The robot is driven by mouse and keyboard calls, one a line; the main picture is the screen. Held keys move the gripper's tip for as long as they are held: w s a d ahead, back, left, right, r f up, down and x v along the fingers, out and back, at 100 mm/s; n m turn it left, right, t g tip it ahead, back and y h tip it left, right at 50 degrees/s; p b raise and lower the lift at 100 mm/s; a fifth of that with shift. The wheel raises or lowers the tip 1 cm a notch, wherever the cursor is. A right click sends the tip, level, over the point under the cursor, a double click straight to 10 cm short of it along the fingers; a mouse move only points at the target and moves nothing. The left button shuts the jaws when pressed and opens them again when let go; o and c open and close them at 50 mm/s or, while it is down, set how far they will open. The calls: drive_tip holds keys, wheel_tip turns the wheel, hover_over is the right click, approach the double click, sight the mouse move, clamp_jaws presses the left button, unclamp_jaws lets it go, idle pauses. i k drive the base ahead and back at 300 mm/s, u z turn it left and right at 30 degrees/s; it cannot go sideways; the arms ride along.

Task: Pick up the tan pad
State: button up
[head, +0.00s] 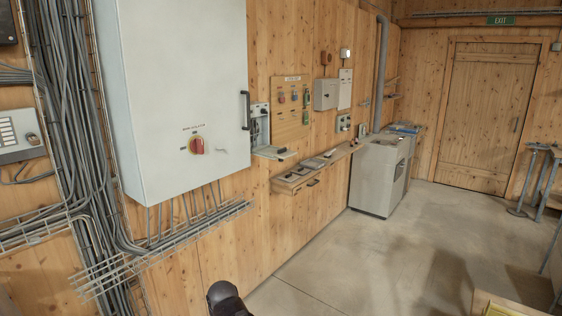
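I cannot pick out a tan pad with certainty. Several small flat items lie on the narrow wooden wall shelf (284,187) in the middle of the head view. They look grey and dark, and they are too small to tell apart. My gripper is not in view. Only a dark rounded part, probably of my arm, shows at the bottom edge, well in front of the shelf and apart from it.
A large grey cabinet (180,90) with a red switch (196,145) juts from the left wall, above a wire cable tray (150,255). A grey machine (378,178) stands past the shelf. The concrete floor (400,250) is clear towards the wooden door (485,115).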

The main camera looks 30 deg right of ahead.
sight(282, 153)
drive_tip(key=z, duration=0.05)
drive_tip(key=i, duration=1)
drive_tip(key=u, duration=0.05)
